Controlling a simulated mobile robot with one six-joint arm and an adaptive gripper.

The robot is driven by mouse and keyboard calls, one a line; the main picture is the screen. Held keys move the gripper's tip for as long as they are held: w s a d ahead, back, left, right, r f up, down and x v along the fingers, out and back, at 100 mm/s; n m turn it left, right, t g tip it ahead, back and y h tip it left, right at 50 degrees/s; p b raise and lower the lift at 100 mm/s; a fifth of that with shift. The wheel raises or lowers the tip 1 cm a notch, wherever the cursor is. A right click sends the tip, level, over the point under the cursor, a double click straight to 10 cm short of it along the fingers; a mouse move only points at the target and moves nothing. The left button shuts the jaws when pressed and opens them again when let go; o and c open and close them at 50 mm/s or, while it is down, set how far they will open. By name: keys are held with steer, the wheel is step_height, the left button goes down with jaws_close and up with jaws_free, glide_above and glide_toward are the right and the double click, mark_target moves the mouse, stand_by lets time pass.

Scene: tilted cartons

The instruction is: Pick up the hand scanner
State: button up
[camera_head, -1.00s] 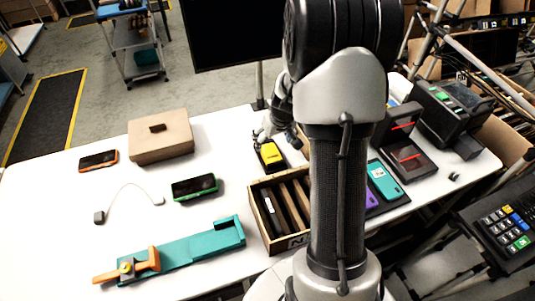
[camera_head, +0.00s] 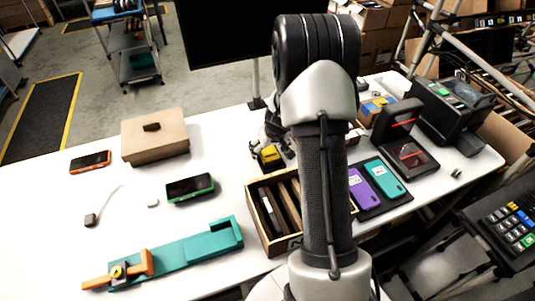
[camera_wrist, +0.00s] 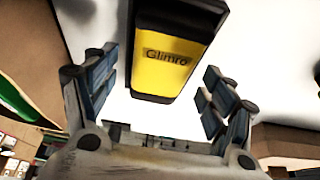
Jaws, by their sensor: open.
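The hand scanner appears to be the black and yellow device marked "Glimro" (camera_wrist: 172,58). In the head view it lies on the white table behind the wooden box, its yellow part (camera_head: 270,154) showing and the rest partly hidden by my gripper. My gripper (camera_head: 274,143) is low over it. In the wrist view my gripper (camera_wrist: 158,76) is open, with one finger to the left of the device's lower end and one to its right. White table shows on both sides, so neither finger appears to touch it.
The wooden box (camera_head: 262,228) with dark dividers stands close in front of the device. A cardboard carton (camera_head: 154,138), a green-edged phone (camera_head: 190,188) and a teal fixture (camera_head: 190,256) lie to the left. Purple (camera_head: 363,188) and teal phones (camera_head: 384,178) lie right of my arm.

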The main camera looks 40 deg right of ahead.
steer(key=shift+c, duration=0.2)
steer(key=c, duration=1)
steer(key=shift+r, duration=0.1)
